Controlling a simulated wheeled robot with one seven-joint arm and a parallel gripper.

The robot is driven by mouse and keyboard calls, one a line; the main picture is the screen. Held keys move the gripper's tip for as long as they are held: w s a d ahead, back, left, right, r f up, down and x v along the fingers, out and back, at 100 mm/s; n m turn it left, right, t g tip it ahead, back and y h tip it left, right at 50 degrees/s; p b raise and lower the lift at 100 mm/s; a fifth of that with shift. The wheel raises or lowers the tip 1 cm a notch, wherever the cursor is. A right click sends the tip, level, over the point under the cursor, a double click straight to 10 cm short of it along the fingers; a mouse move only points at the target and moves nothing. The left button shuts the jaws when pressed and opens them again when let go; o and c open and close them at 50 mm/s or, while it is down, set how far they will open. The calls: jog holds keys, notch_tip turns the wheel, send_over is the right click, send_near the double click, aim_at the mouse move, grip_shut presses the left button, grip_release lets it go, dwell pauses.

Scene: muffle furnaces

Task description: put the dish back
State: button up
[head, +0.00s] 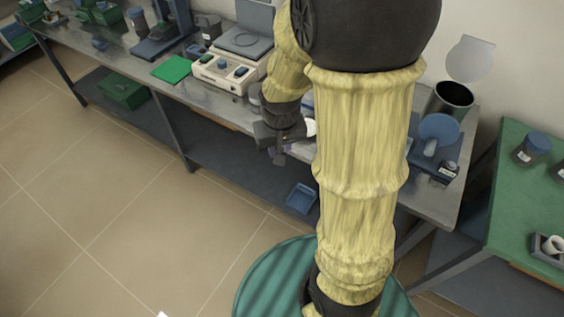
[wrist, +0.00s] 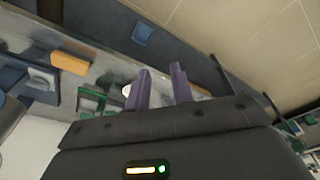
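My gripper (head: 279,150) hangs over the front edge of the long grey bench in the head view, partly beside my own arm. In the wrist view my gripper (wrist: 160,68) shows two purple fingers standing apart, with nothing seen between them. A small white rounded thing (wrist: 127,89) shows just left of the left finger, partly hidden by it; it may be the dish. In the head view a white thing (head: 310,128) shows right next to the gripper, mostly hidden by my arm. A white cup-like vessel (head: 553,244) sits in a small grey tray (head: 537,249) on the green table.
The long bench (head: 228,108) carries a white balance-like device (head: 228,72), a green mat (head: 172,69) and a dark open cylinder (head: 450,99). A blue tray (head: 301,198) lies below the bench. The green table (head: 497,203) is at right. The tiled floor at left is clear.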

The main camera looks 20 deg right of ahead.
jog(key=s+a+r+n, duration=0.1)
jog(key=s, duration=0.5)
jog(key=shift+a+r+y, duration=0.3)
jog(key=shift+r, duration=0.1)
jog(key=shift+w, duration=0.1)
